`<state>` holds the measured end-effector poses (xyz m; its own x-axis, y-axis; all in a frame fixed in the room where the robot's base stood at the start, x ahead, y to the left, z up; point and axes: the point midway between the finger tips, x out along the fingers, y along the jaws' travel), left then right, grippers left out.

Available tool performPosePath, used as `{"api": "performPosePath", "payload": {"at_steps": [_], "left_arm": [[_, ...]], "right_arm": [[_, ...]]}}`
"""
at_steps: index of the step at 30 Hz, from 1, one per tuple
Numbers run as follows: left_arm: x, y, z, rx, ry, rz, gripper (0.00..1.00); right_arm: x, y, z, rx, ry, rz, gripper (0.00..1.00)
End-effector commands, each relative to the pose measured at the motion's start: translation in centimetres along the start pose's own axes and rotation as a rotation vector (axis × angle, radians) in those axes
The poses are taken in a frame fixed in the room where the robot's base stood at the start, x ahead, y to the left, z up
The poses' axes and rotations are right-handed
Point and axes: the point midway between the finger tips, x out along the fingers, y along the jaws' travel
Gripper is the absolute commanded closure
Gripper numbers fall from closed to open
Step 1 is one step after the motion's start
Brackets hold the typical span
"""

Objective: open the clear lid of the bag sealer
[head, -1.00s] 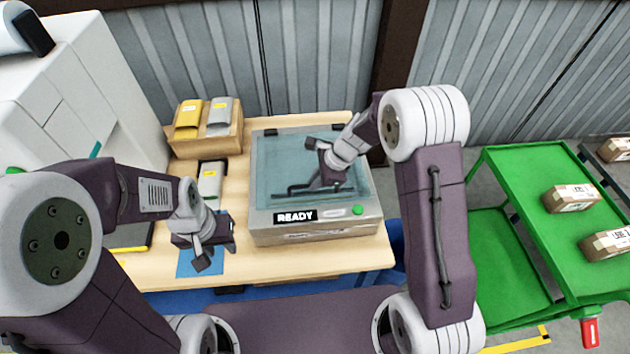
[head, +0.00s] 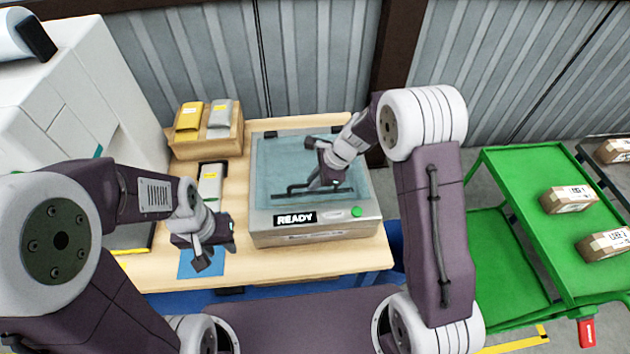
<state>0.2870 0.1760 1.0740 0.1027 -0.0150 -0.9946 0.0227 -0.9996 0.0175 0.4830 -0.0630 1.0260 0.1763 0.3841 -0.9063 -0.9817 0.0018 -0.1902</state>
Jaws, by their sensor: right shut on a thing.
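The bag sealer is a grey box (head: 330,233) on the wooden table, with a READY display and a green button on its front. Its clear, bluish lid (head: 285,160) lies flat over the top, looking closed. A dark bar handle (head: 290,192) runs along the lid's front part. My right gripper (head: 316,186) is down at this handle and shut on it; the exact grip is partly hidden by the gripper itself. My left gripper (head: 216,258) is open and empty, above a blue patch (head: 187,266) on the table left of the sealer.
A wooden holder (head: 208,147) with a yellow and a grey packet stands behind left. A white machine (head: 95,100) stands far left. A green cart (head: 530,170) with small cartons is at right.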

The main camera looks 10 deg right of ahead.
Motion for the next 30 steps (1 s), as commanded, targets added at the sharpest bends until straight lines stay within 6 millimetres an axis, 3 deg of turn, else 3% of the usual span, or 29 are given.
{"api": "performPosePath", "payload": {"at_steps": [1, 6, 15, 21, 30], "left_arm": [[-1.6, 0.0, -0.2, 0.0, 0.0, 0.0, 0.64], [-5.4, 0.1, -0.6, 0.0, 0.0, 0.0, 0.64], [-11.6, 0.2, -1.2, 0.0, 0.0, 0.0, 0.64], [-14.2, 0.3, -1.5, 0.0, 0.0, 0.0, 0.64], [-15.8, 0.3, -1.6, 0.0, 0.0, 0.0, 0.64]], "right_arm": [[-1.4, -0.7, 0.7, -0.001, -0.002, -0.005, 1.0], [-4.3, -2.6, 1.9, -0.003, -0.002, -0.007, 1.0], [-8.4, -6.9, 3.6, -0.002, -0.001, -0.01, 1.0], [-9.9, -9.4, 4.2, -0.003, 0.0, -0.011, 1.0], [-10.6, -11.5, 4.4, -0.002, 0.001, -0.011, 1.0]]}}
